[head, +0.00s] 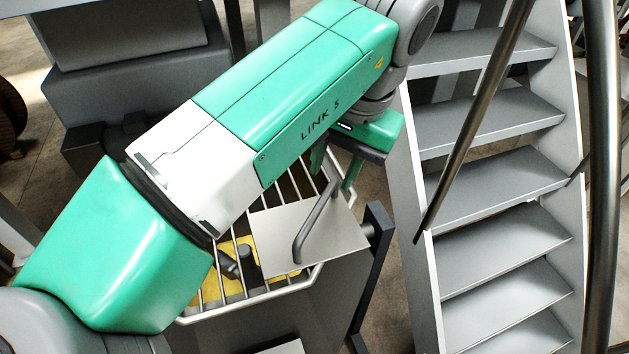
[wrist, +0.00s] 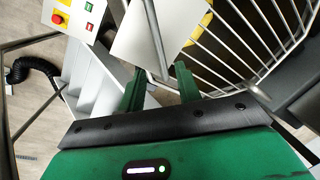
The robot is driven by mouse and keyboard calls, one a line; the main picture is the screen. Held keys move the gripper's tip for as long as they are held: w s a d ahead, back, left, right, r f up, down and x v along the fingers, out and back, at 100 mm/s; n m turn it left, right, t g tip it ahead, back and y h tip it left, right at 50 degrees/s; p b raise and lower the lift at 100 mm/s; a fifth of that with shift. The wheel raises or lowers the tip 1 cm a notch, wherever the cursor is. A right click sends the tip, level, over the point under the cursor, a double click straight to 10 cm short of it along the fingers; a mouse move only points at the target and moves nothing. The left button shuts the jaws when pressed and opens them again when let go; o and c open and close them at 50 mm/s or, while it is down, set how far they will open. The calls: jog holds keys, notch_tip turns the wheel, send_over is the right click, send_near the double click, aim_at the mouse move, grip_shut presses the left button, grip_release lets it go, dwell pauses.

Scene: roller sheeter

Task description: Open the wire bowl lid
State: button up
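The wire bowl lid (head: 280,240) is a rack of pale wires with a flat grey plate, lying over the top of the bowl. Yellow shows beneath the wires. A bent metal bar handle (head: 302,236) stands up from the plate, and its upper end is close to my gripper (head: 335,168). In the wrist view the lid's wires (wrist: 237,40) fill the upper right. The handle (wrist: 155,40) runs down between the two green fingers of my gripper (wrist: 160,78). The fingers are apart, with gaps to the bar in the picture. My arm hides part of the lid in the head view.
Grey stairs (head: 500,185) rise close on the right, with metal rails (head: 480,115) in front. A dark bracket (head: 377,250) stands beside the lid's right edge. The wrist view shows a control panel (wrist: 75,12) with red and green buttons, and a black hose (wrist: 35,68).

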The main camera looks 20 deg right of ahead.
aim_at(322, 201)
jog(key=f, duration=0.4)
jog(key=w+f, duration=0.1)
jog(key=f, duration=0.1)
jog(key=shift+a+f, duration=0.25)
jog(key=shift+a, duration=0.1)
grip_shut()
